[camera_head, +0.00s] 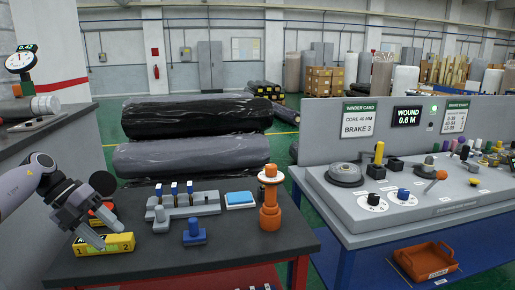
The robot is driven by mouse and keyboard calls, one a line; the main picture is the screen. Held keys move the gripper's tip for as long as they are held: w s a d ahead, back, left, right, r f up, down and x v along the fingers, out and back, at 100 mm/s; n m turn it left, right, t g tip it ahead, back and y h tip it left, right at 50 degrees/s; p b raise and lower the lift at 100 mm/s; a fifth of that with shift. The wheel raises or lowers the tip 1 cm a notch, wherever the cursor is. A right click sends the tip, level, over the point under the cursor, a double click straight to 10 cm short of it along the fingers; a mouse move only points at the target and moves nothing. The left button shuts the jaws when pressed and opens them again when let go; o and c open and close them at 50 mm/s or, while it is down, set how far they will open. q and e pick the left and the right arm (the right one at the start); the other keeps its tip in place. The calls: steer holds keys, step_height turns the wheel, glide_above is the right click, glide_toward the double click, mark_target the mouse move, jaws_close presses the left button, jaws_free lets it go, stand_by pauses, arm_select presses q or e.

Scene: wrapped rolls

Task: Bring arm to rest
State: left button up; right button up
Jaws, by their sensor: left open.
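My left arm (28,187) comes in from the left edge, over the near left corner of the dark-topped table (200,258). My left gripper (111,237) points down and to the right, with its two grey fingers spread apart. The fingers overlap a yellow box (122,243) marked 1 and 2 in the picture; I cannot tell whether they touch it. No object shows held between the fingers. My right gripper is not in view.
A grey fixture with blue-topped pins (183,207), a blue block (194,233), a blue-white pad (240,200) and an orange spindle (270,205) stand on the table. Black (195,115) and grey (190,155) wrapped rolls lie behind. A control console (400,205) stands right. The table's front middle is clear.

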arm_select(q)
steer(key=s+d+f+n+t+h, duration=0.25)
steer(key=d+f, duration=0.25)
steer(key=d, duration=0.4)
steer(key=s+d+f+n+t+h, duration=0.15)
steer(key=d+f+h, duration=0.25)
steer(key=d, duration=0.4)
steer(key=s+d+f+n+t+h, duration=0.1)
steer(key=d+f+n+t+h, duration=0.3)
steer(key=d, duration=0.5)
steer(key=s+a+f+n+t+y, duration=0.1)
steer(key=s+a+f+n+y, duration=0.4)
steer(key=s+n, duration=0.6)
steer(key=s+a+f+n+t+y, duration=0.1)
steer(key=s+a+f+n+y, duration=0.5)
steer(key=s+f+n+y, duration=0.4)
steer(key=shift+s+a+f+n+y, duration=0.25)
steer(key=shift+s+n+y, duration=0.2)
steer(key=shift+s+n, duration=0.45)
steer(key=shift+d, duration=0.15)
